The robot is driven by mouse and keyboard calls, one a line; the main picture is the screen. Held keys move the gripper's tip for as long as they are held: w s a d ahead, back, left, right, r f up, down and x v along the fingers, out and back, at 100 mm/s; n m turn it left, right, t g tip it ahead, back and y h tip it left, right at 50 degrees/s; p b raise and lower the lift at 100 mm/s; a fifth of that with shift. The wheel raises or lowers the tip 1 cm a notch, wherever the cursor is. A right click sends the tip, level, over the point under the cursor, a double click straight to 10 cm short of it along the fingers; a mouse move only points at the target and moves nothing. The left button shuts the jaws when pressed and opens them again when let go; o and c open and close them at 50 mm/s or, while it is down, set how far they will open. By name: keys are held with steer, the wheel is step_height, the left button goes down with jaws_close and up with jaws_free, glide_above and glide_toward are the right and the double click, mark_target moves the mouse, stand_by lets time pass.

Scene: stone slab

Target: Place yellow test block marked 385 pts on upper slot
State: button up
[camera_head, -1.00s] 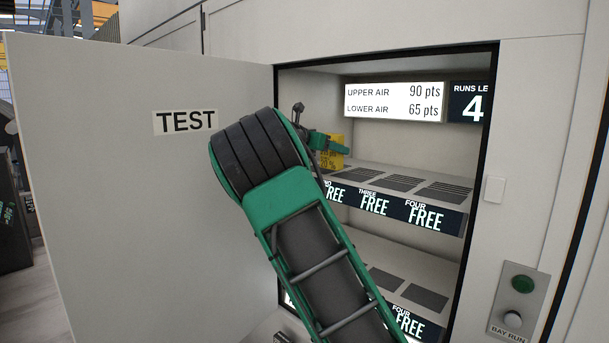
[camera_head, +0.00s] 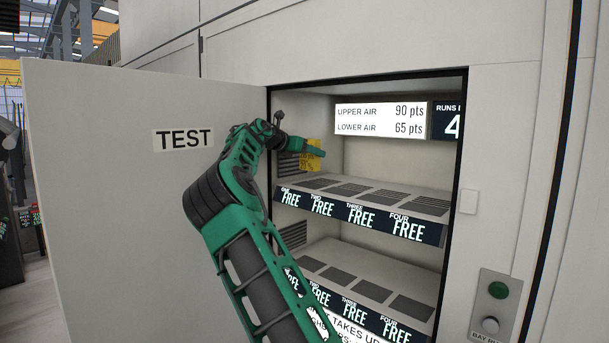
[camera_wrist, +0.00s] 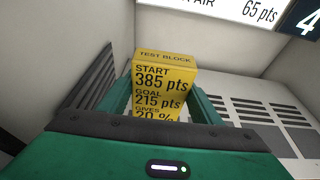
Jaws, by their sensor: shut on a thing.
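The yellow test block (camera_wrist: 163,82) is between the fingers of my gripper (camera_wrist: 158,103) in the wrist view. Its face reads START 385 pts, GOAL 215 pts, GIVES 20 %. In the head view my gripper (camera_head: 312,150) is shut on the block (camera_head: 310,160) and holds it inside the cabinet, above the left end of the upper shelf (camera_head: 360,195). The upper slots are labelled ONE to FOUR, each reading FREE, and look empty. The block appears raised above the shelf; its underside is hidden.
The open door (camera_head: 140,220) marked TEST stands left of the opening. A lower shelf (camera_head: 375,268) also has slots reading FREE. A sign (camera_head: 380,120) reads UPPER AIR 90 pts, LOWER AIR 65 pts. A panel with a green button (camera_head: 497,290) is at the right. A vented wall is close left of the block.

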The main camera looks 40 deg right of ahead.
mark_target(307, 165)
steer(key=shift+f, duration=2.75)
steer(key=shift+s, duration=0.1)
steer(key=o, duration=1.4)
steer(key=shift+f, duration=0.1)
steer(key=v, duration=1.2)
steer(key=shift+d, duration=0.1)
